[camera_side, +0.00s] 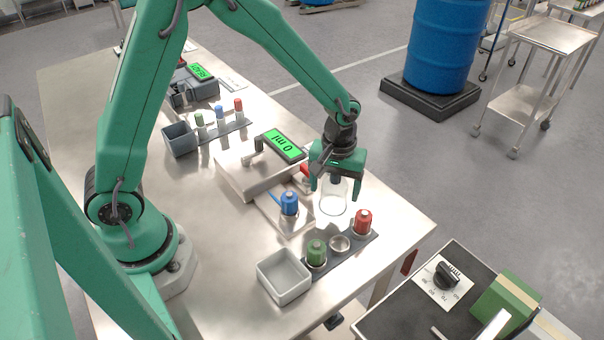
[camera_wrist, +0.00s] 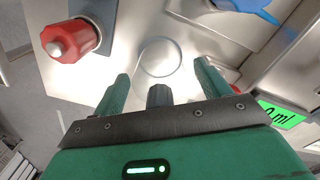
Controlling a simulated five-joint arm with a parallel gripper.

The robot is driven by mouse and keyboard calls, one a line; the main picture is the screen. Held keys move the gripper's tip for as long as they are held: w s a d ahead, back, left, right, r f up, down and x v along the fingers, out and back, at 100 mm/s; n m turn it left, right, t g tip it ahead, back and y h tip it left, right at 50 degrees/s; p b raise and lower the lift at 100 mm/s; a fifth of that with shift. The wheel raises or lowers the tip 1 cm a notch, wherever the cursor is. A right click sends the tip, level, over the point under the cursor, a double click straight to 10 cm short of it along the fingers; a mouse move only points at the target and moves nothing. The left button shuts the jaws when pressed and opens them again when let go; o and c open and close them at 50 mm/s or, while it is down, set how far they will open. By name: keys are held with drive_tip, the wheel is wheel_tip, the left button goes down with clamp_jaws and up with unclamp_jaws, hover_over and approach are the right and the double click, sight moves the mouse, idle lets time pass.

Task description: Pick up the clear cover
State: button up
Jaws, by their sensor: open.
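The clear cover (camera_side: 334,199) is a see-through rounded shape standing on the metal table near its right edge. In the wrist view its round outline (camera_wrist: 160,57) shows beyond my fingers. A dark knob (camera_wrist: 159,95) sits between my fingers and appears to be the top of the cover. My gripper (camera_side: 335,192) points down over the cover, its green fingers on either side of the upper part. In the wrist view the fingers (camera_wrist: 161,70) are wide apart, with gaps on both sides of the knob. I see no contact.
A rack (camera_side: 330,260) with a green bottle (camera_side: 316,252) and a red bottle (camera_side: 362,222) stands in front. A blue bottle (camera_side: 289,204) stands on a balance (camera_side: 240,181) with a green display. A grey bin (camera_side: 284,277) sits at the front.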

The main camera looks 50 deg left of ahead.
drive_tip(key=c, duration=1)
drive_tip(key=shift+r, duration=0.2)
drive_tip(key=shift+r, duration=0.6)
drive_tip(key=r, duration=0.3)
drive_tip(key=shift+s+d, duration=0.25)
drive_tip(key=shift+d, duration=0.1)
drive_tip(key=s+d+r, duration=0.6)
drive_tip(key=s+d, duration=0.1)
drive_tip(key=shift+s+d+r, duration=0.25)
drive_tip(key=shift+d, duration=0.15)
drive_tip(key=shift+o, duration=1.2)
drive_tip(key=c, duration=0.6)
